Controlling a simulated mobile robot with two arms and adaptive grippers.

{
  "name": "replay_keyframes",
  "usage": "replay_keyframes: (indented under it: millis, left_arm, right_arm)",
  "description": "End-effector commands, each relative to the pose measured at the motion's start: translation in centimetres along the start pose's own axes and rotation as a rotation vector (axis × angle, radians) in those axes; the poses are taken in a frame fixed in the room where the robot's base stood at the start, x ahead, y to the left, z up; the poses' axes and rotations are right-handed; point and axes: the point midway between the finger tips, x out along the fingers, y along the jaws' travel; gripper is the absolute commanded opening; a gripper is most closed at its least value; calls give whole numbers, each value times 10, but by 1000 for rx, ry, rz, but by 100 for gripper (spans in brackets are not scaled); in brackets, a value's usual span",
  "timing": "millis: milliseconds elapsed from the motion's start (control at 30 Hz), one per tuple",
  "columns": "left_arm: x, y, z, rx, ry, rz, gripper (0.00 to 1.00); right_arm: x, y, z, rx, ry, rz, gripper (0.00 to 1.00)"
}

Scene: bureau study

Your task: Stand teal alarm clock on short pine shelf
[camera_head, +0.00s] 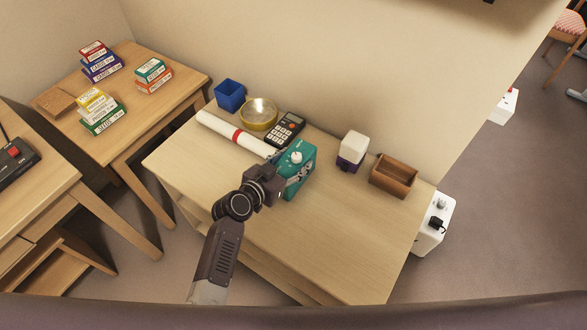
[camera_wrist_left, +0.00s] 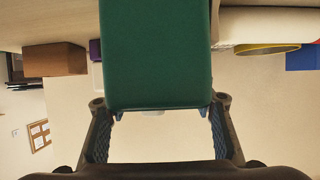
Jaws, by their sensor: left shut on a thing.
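The teal alarm clock (camera_head: 301,168) is a boxy teal thing with a white knob on top. In the head view it appears upright over the middle of the pale wooden top of the low pine shelf unit (camera_head: 345,230). My left gripper (camera_head: 283,180) is shut on the clock from its near left side. In the left wrist view the clock's plain green side (camera_wrist_left: 157,55) fills the space between the two fingers (camera_wrist_left: 160,112). I cannot tell whether the clock's base touches the wood. My right gripper is not in view.
Behind the clock lie a calculator (camera_head: 285,129), a white paper roll (camera_head: 225,131) and a brass bowl (camera_head: 258,113). A blue cup (camera_head: 230,94) stands farther left. A white and purple box (camera_head: 352,149) and brown wooden tray (camera_head: 393,176) are right. The front right top is clear.

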Motion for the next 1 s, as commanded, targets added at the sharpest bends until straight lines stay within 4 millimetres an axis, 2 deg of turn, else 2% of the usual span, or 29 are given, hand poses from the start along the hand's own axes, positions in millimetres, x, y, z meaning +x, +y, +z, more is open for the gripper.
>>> replay_keyframes:
  millis: [67, 367, 533, 767, 1000]
  left_arm:
    - [0, 0, 0, 0, -1, 0, 13]
    - [-1, 0, -4, 0, 3, -1, 13]
    - [-6, 0, -18, 1, 6, 0, 13]
    - [-25, 0, -63, 2, 8, -1, 13]
    - [-50, -1, -125, 5, 10, -1, 13]
  right_arm:
    - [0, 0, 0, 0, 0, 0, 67]
    - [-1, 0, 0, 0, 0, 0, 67]
    - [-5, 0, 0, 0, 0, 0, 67]
    - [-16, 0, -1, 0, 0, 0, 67]
    - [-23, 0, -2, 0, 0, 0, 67]
